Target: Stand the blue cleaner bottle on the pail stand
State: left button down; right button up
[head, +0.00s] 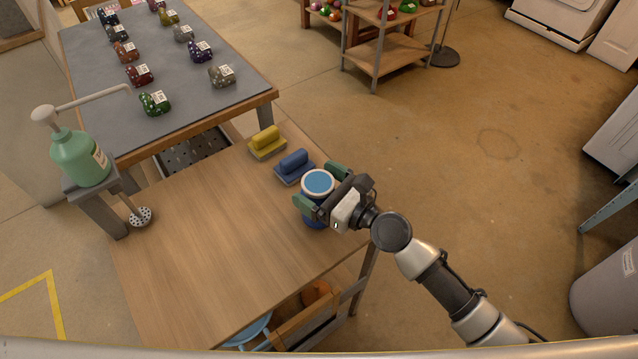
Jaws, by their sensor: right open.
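A round blue container with a white rim and blue top (317,182) stands upright near the right edge of the wooden table; it may be the blue cleaner bottle, seen from above. My right gripper (322,190) is open, with one green finger on its far side and one on its near side. I cannot tell whether the fingers touch it. The gripper hides part of its right side. I cannot tell which thing is the pail stand. My left gripper is not in view.
A blue brush (293,164) lies close behind the container, with a yellow brush (265,140) beyond it. A green pump bottle (80,158) stands on a grey stand at left. The wooden table's (210,235) middle is clear.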

jog(key=shift+r, duration=0.15)
jog(key=shift+s+d, duration=0.1)
jog(key=shift+d, duration=0.05)
jog(key=b+v, duration=0.3)
jog(key=v, duration=0.8)
jog(key=shift+s+d, duration=0.25)
